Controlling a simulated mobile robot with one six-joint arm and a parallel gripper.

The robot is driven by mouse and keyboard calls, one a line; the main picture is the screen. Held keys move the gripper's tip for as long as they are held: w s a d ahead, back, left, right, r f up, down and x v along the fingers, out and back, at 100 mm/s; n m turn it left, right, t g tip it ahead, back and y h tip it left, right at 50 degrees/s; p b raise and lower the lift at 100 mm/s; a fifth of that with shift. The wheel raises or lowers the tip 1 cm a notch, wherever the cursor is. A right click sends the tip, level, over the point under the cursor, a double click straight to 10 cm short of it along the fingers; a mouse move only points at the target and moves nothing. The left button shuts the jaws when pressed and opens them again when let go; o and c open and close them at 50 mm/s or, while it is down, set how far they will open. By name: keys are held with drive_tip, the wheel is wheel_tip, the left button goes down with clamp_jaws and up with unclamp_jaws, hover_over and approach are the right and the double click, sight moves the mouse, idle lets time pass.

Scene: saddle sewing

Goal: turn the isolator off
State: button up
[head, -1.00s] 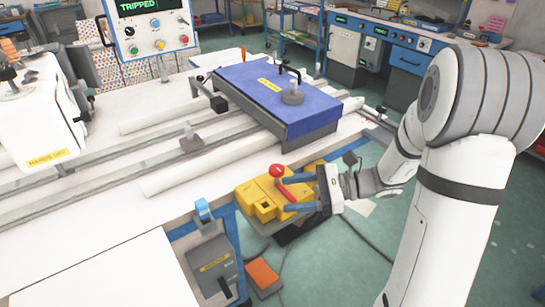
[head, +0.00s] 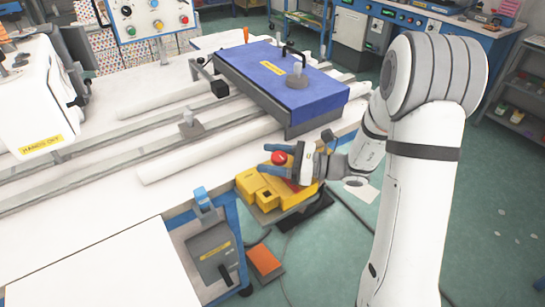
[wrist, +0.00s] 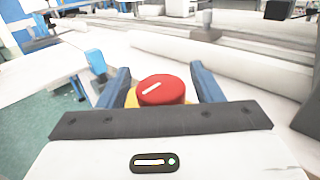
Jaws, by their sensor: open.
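A yellow box (head: 262,193) sits beside the table's right front edge, with a red round knob (head: 279,158) on top. In the wrist view the red knob (wrist: 162,92) bears a white bar mark that slants up to the right. My gripper (head: 266,161) is open, with its blue fingers at either side of the knob. In the wrist view the fingers of my gripper (wrist: 160,70) have a gap to the knob on both sides. The gripper body hides part of the yellow box and the knob's near side.
A grey box (head: 210,252) with a yellow label and dark lever is on the table's front. A blue block (head: 280,72) with a black handle sits on rails behind. An orange pad (head: 264,260) lies on the floor. A control panel (head: 152,22) stands at the back.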

drive_tip(key=shift+c, duration=0.2)
clamp_jaws()
idle(0.5)
